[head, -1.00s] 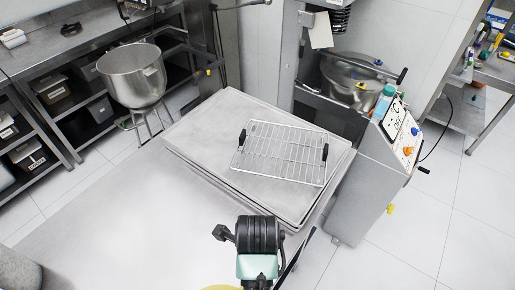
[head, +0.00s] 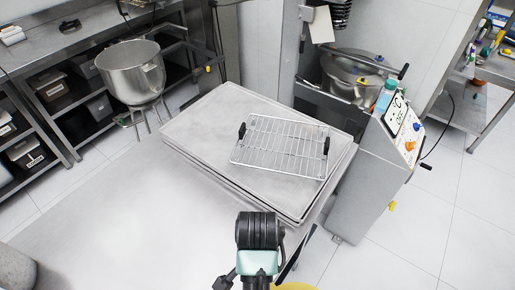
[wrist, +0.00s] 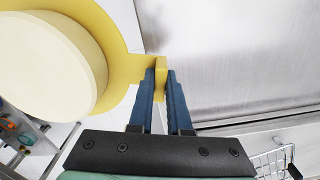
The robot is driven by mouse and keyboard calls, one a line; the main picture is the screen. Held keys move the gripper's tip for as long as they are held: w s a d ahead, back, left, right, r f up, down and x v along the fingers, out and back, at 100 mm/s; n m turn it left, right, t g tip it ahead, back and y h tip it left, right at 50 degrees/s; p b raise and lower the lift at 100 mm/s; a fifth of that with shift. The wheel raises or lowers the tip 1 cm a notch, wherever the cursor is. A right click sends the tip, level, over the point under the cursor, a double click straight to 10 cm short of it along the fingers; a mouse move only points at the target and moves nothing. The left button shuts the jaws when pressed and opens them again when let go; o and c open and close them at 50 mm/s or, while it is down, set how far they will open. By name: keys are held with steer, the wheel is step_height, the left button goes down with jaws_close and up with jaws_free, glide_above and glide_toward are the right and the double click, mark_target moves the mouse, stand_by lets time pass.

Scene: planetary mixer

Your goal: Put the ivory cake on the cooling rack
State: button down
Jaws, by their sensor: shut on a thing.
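The ivory cake (wrist: 45,65) sits on a round yellow board (wrist: 120,55) at the left of the wrist view. My gripper (wrist: 161,76) is shut on the board's yellow handle, so cake and board hang out from the fingers. In the head view only a sliver of the yellow board (head: 294,286) shows at the bottom edge; the cake and my fingertips are out of that view. The cooling rack (head: 282,146), a wire grid with black handles, lies empty on stacked metal trays. A corner of wire grid (wrist: 272,163) shows at the wrist view's lower right.
The metal tray stack (head: 205,125) has bare surface left of the rack. A mixer (head: 375,160) with a control panel stands close on its right. A steel bowl on a stand (head: 132,72) and shelving (head: 60,100) are at the left.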

steer(key=n, duration=0.2)
steer(key=f+n+b, duration=0.1)
steer(key=n, duration=0.2)
steer(key=shift+w+n, duration=0.1)
steer(key=shift+n, duration=0.2)
steer(key=n, duration=0.4)
steer(key=shift+w+f+n, duration=0.2)
steer(key=shift+n, duration=0.1)
